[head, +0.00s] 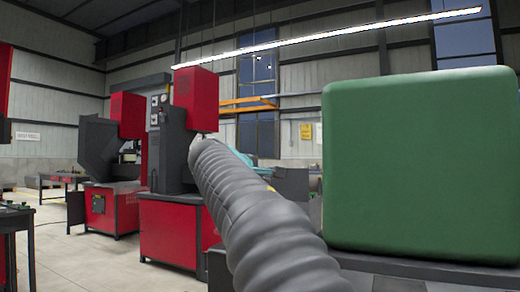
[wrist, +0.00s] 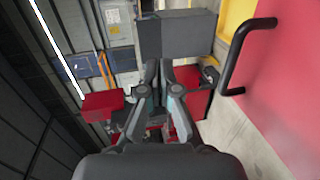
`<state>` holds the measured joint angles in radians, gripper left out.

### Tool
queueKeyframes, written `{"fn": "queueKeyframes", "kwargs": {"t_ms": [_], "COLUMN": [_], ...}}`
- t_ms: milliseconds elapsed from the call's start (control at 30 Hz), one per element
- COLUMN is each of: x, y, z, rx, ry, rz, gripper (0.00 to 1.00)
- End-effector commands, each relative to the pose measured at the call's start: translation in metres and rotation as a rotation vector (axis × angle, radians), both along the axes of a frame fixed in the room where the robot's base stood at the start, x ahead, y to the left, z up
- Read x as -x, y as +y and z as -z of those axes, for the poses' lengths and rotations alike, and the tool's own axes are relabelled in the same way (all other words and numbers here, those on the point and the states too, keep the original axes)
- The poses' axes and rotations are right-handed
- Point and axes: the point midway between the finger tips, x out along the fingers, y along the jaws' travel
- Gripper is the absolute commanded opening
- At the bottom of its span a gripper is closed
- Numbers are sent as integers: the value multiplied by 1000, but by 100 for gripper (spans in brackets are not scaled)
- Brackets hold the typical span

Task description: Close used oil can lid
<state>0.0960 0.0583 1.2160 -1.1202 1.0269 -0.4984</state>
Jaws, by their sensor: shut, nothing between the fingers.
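My gripper (wrist: 160,72) shows in the wrist view with its fingers together and nothing between them. A broad red panel (wrist: 285,95) with a black bar handle (wrist: 237,60) fills the right side of that view, to the right of my gripper and apart from it. It may be the used oil can's lid, but I cannot tell for sure. A yellow surface (wrist: 232,18) shows beside the handle. In the head view no oil can or lid can be made out, and my gripper is hidden behind my grey ribbed arm.
A large green box (head: 420,165) stands close at the right in the head view. Red machines (head: 180,228) stand at the left and middle, with open floor (head: 75,250) before them. In the wrist view a dark grey block (wrist: 178,36) lies beyond my fingertips.

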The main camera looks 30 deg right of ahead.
Motion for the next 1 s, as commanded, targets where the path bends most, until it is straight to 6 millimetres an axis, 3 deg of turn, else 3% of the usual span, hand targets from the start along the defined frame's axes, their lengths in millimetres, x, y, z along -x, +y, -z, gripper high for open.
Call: {"fn": "queueKeyframes", "kwargs": {"t_ms": [200, 500, 1000], "x": [3, 6, 8], "y": [8, 13, 15], "z": [-37, -71, -83], "rx": [-1, -1, 0], "ry": [-3, -1, 0], "rz": [-3, -2, -2], "gripper": [0, 0, 0]}}
